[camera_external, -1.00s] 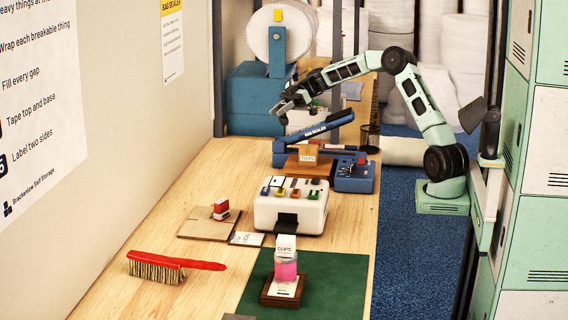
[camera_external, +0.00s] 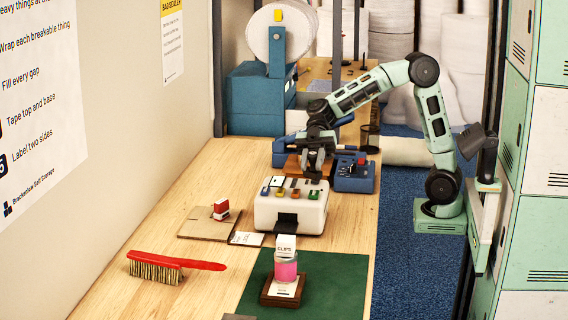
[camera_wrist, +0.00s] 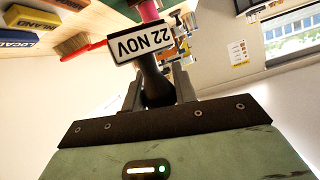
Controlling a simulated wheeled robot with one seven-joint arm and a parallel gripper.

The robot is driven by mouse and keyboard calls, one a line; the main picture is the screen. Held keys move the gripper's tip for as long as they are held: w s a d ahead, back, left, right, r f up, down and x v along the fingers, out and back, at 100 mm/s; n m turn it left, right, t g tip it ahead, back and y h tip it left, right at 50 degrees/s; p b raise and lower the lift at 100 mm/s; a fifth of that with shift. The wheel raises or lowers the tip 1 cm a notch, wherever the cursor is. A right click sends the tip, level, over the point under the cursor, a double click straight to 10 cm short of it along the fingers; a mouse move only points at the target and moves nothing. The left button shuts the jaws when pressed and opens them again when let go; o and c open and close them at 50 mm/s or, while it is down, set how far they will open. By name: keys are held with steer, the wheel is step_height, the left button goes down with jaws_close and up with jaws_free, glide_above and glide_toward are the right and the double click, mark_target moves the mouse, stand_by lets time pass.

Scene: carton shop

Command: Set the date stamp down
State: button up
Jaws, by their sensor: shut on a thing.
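The date stamp (camera_wrist: 147,45) is in my gripper (camera_wrist: 160,100); it has a dark handle and a white plate reading "22 NOV", upside down in the wrist view. The fingers are shut on its handle. The stamp is too small and dark there to make out clearly.
A blue sealer (camera_external: 355,175) stands behind the rack, partly hidden by my gripper. A red stamp (camera_external: 220,208) sits on cardboard (camera_external: 190,226) at left. A red-handled brush (camera_external: 170,266) and a pink clips jar (camera_external: 285,268) lie nearer. Bare wood is clear at left.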

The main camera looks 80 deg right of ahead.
steer(key=s+a+f+n+g+b, duration=0.2)
steer(key=s+a, duration=0.5)
steer(key=s, duration=0.4)
steer(key=f, duration=1)
steer(key=shift+s+a+f, duration=0.15)
steer(key=shift+s+f, duration=0.15)
steer(key=shift+f, duration=2.05)
steer(key=shift+f+b, duration=0.2)
steer(key=shift+b, duration=0.4)
steer(key=o, duration=1)
steer(key=shift+c, duration=0.2)
steer(key=shift+r, duration=0.1)
